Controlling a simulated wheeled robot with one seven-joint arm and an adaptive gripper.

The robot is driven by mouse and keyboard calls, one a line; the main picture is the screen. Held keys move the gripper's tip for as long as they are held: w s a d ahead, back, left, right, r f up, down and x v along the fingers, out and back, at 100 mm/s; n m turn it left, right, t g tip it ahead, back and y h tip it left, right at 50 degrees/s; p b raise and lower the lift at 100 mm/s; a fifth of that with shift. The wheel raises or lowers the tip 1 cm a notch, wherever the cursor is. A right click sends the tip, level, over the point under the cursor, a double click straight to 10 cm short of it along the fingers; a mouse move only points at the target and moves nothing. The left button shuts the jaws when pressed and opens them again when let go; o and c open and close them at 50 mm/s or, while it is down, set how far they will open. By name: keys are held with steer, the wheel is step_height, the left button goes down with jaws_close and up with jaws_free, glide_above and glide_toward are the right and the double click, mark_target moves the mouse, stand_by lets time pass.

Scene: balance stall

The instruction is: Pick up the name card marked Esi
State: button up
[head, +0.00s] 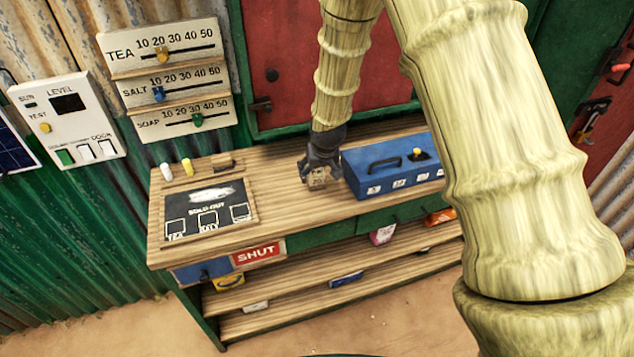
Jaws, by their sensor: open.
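My gripper (321,172) points down at the middle of the wooden counter, just left of the blue box. Its jaws are open. A small tan piece with dark marks (318,179) shows at the fingertips. It may be a name card, but its marks are too small to read, and I cannot tell whether the fingers touch it. I can read no card as Esi in this view.
The blue box (372,183) with a handle stands right of my gripper. Lower shelves hold packets, including a blue one (346,278). My arm hides the right end.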

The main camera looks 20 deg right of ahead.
mark_target(317, 177)
steer(key=shift+p+x, duration=1.05)
steer(key=shift+x, duration=0.3)
steer(key=shift+p+x, duration=0.35)
steer(key=shift+x, duration=0.95)
steer(key=shift+s+a, duration=0.1)
steer(key=shift+s, duration=0.05)
steer(key=c, duration=1.2)
